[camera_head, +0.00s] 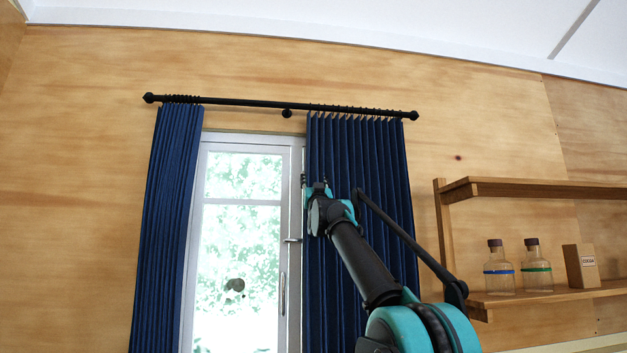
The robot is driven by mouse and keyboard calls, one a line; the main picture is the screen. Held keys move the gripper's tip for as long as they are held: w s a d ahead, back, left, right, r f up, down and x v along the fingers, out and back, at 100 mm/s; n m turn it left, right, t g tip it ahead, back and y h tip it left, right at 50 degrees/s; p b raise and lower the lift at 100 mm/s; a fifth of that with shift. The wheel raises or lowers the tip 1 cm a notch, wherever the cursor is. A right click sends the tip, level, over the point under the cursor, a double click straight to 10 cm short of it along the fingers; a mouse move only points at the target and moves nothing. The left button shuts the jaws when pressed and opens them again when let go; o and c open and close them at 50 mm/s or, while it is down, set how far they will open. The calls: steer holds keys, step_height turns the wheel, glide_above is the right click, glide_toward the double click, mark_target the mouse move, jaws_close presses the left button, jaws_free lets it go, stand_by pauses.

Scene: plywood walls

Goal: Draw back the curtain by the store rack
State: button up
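The right blue curtain (385,185) hangs in folds from a black rod, on the side of the store rack (530,190). It covers the wall right of the glazed window or door. The left blue curtain (165,215) is bunched at the other end of the rod. My gripper (317,192), dark and teal, is raised in front of the right curtain's left edge, beside the window frame. Its fingers are mostly hidden by its own body. I cannot tell whether it touches or grips the cloth.
The black rod (250,103) has rings and end knobs. A window or door (240,175) with a pale frame and a handle stands between the curtains. The rack holds a blue-banded bottle (499,280), a green-banded bottle (537,278) and a box marked cocoa (580,267).

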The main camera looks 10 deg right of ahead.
jaws_close()
steer(key=shift+d, duration=0.1)
steer(key=d, duration=2.3)
steer(key=shift+d, duration=0.3)
steer(key=shift+o, duration=2.3)
jaws_free()
steer(key=shift+s, duration=0.1)
steer(key=v, duration=1.2)
